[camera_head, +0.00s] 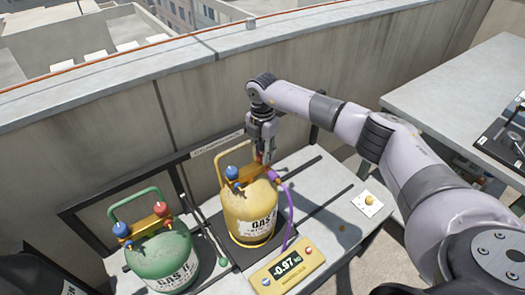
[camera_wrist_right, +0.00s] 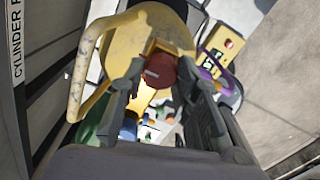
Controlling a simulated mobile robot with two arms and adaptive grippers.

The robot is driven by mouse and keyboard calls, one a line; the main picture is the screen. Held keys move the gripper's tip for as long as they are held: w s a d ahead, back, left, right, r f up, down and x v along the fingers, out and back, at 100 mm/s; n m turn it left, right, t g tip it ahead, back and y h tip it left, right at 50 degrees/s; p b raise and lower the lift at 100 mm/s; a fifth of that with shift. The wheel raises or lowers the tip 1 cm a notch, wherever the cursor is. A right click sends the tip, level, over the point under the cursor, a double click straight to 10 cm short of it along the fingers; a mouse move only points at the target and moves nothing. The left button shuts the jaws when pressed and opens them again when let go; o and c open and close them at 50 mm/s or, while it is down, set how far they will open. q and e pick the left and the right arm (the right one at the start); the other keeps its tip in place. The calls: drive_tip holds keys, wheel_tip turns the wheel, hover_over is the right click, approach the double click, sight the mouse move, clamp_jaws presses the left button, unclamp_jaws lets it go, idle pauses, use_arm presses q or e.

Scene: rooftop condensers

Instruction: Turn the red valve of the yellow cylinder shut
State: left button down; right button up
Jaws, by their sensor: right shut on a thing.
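The yellow cylinder (camera_head: 250,212) stands upright on the grey bench, with a yellow handle, a blue valve (camera_head: 232,172) and a purple hose at its top. My right gripper (camera_head: 263,151) reaches down to its top from behind. In the right wrist view the red valve (camera_wrist_right: 160,70) sits between the two fingertips of my right gripper (camera_wrist_right: 158,78), which is shut on it. In the head view the fingers mostly hide the red valve. The yellow cylinder (camera_wrist_right: 150,22) fills the top of the wrist view. My left gripper is not in view.
A green cylinder (camera_head: 166,258) with its own red and blue valves stands to the left. A yellow meter (camera_head: 287,268) reading -0.97 sits in front, joined by the purple hose (camera_head: 290,212). A black rail and a concrete wall (camera_head: 130,120) stand behind. Another table (camera_head: 460,85) is at right.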

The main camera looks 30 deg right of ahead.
drive_tip(key=shift+w+r, duration=0.1)
drive_tip(key=o, duration=1.2)
drive_tip(key=shift+c, duration=0.2)
wheel_tip(320, 180, up, 12)
